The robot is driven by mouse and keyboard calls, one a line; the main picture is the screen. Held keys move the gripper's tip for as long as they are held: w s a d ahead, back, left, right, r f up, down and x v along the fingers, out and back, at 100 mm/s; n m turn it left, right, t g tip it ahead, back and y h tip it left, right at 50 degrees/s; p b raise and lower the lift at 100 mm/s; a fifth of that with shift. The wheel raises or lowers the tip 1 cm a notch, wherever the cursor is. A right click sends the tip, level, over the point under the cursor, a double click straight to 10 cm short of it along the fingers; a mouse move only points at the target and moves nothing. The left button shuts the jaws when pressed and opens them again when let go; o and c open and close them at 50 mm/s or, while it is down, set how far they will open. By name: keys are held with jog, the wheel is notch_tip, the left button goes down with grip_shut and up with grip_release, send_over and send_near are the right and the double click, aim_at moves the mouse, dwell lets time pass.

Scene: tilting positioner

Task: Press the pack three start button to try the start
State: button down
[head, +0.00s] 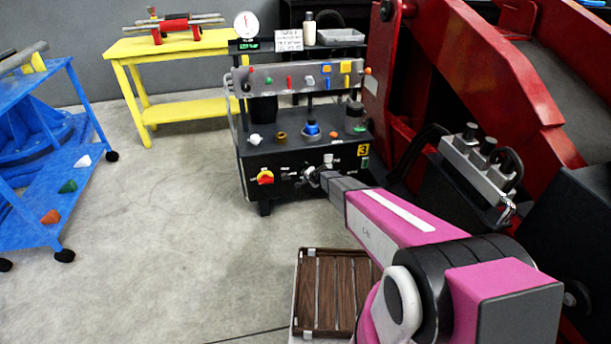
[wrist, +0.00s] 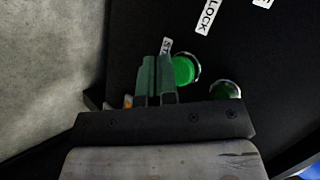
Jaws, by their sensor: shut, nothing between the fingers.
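The hydraulic pack (head: 262,185) with a yellow "3" plate (head: 363,150) stands in the middle of the head view. My gripper (head: 318,178) is at its black front panel and covers part of it there. In the wrist view my gripper (wrist: 157,62) is shut and empty, its fingertips close to the panel (wrist: 125,40). A round green button (wrist: 185,70) in a metal ring is just right of the fingertips. A label (wrist: 166,46) starting "ST" is partly hidden by the fingers. I cannot tell whether the fingers touch the panel or button.
A second green round part (wrist: 225,90) sits right of the button, partly hidden by my gripper. A red and yellow switch (head: 265,177) is on the panel's left. A red machine (head: 470,60) stands close right.

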jog(key=shift+s, duration=0.1)
jog(key=shift+s+d, duration=0.25)
jog(key=shift+s, duration=0.5)
jog(key=shift+s+d, duration=0.2)
jog(key=shift+s, duration=0.6)
jog(key=shift+s+d, duration=0.25)
jog(key=shift+s, duration=0.5)
